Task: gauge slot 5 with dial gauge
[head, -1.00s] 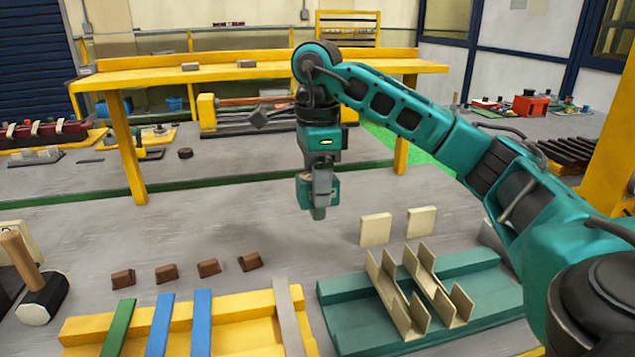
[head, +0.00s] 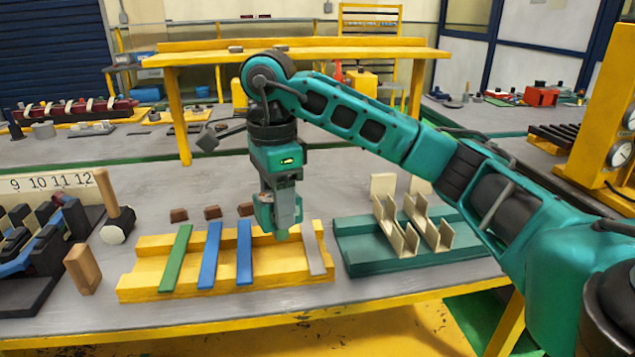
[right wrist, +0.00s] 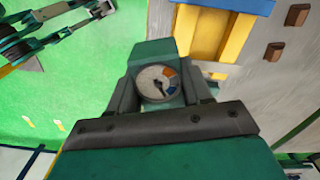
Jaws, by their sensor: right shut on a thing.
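My right gripper (head: 280,225) is shut on the dial gauge, above the back part of the yellow tray, between a blue strip and the grey strip. In the right wrist view the gauge's round dial (right wrist: 158,83), with orange and blue marks, sits between the fingers (right wrist: 160,100). The stator (head: 40,245), dark with blue parts in it, is cut off at the left edge of the head view. Behind it a board (head: 50,183) shows 9 to 12; slot 5 cannot be made out. My left gripper is not in view.
The yellow tray (head: 150,290) bears green, blue and grey strips. Brown wedges (head: 179,215) lie behind it. A teal tray (head: 400,256) with cream channel pieces stands to the right. A mallet (head: 113,215) and a wooden block (head: 83,269) stand between stator and yellow tray.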

